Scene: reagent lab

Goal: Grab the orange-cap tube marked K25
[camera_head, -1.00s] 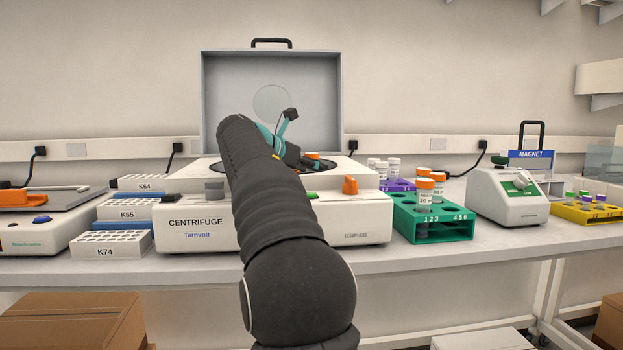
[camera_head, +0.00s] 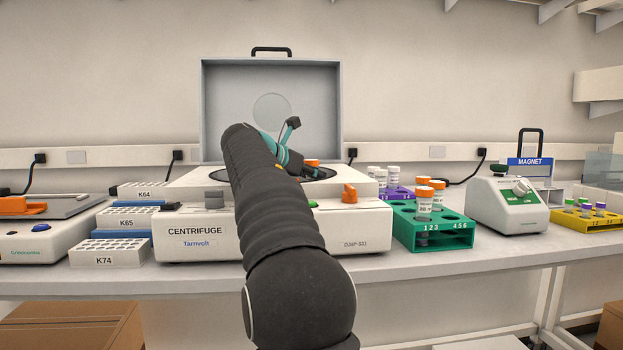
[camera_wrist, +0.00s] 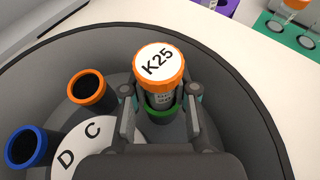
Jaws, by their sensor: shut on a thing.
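The orange-cap tube marked K25 (camera_wrist: 159,65) stands in a green-rimmed rotor slot (camera_wrist: 163,110) of the centrifuge in the wrist view. My gripper (camera_wrist: 160,98) has one finger on each side of the tube and is shut on it below the cap. The tube's lower part is hidden in the slot. In the head view, an orange cap (camera_head: 312,162) shows at the centrifuge opening, beside my gripper, which my arm partly hides. The centrifuge (camera_head: 349,222) has its lid (camera_head: 222,95) standing open behind.
An empty orange-rimmed slot (camera_wrist: 87,86) and a blue-rimmed slot (camera_wrist: 27,145) lie left of the tube, near the letters C and D. The dark bowl wall (camera_wrist: 235,115) surrounds the rotor. A green rack (camera_head: 445,240) with orange-cap tubes stands right of the centrifuge.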

